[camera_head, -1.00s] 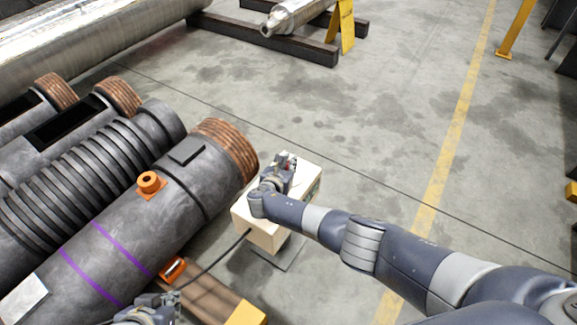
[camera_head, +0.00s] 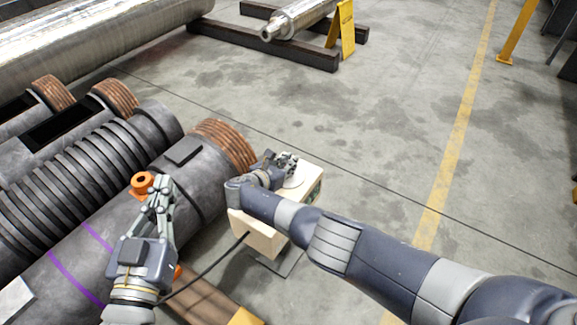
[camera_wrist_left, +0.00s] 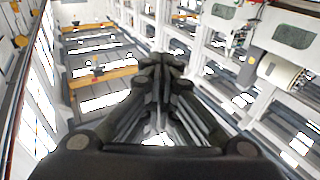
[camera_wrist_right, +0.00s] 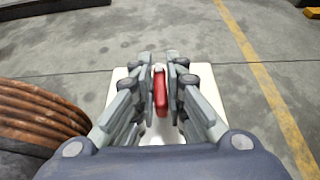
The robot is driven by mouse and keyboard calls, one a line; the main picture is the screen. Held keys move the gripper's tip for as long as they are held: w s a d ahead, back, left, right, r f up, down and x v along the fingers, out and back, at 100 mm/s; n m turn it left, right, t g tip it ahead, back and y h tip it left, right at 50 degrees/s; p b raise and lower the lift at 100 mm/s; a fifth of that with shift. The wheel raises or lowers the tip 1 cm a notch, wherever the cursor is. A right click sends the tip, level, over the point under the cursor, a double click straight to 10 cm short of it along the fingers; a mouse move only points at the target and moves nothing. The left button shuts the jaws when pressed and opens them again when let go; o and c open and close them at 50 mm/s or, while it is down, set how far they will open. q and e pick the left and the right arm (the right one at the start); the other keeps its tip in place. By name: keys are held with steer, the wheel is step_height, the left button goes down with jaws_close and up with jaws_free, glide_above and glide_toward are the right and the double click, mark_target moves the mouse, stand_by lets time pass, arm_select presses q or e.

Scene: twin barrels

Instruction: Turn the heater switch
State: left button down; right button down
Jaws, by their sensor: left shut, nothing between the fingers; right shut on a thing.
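The heater is a cream box (camera_head: 256,235) on a stand beside the dark barrel's copper-ringed end. Its red switch (camera_wrist_right: 160,96) shows upright between the fingers in the right wrist view. My right gripper (camera_head: 292,162) is over the box top, its fingers shut on the red switch; in the head view the gripper hides the switch. My left gripper (camera_head: 163,184) is shut and empty, pointing up above the near barrel, in front of the orange fitting in the picture. The left wrist view shows its closed fingers (camera_wrist_left: 160,72) against the hall's far structure.
The near dark barrel (camera_head: 190,205) with purple bands and an orange fitting (camera_head: 142,182) lies at left. A black cable (camera_head: 208,270) runs from the box past my left arm. Open concrete floor (camera_head: 370,120) lies behind and right of the box.

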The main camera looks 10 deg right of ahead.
arm_select(q)
steer(key=shift+s+d+r+t, duration=0.15)
steer(key=shift+r+t, duration=0.45)
steer(key=shift+r, duration=0.4)
arm_select(e)
steer(key=shift+w+d+r, duration=0.1)
steer(key=shift+d, duration=0.05)
steer(key=c, duration=1.7)
jaws_free()
steer(key=shift+o, duration=0.2)
steer(key=shift+s+a+r, duration=0.1)
steer(key=shift+s+a, duration=0.25)
steer(key=shift+a, duration=0.15)
steer(key=v, duration=1.1)
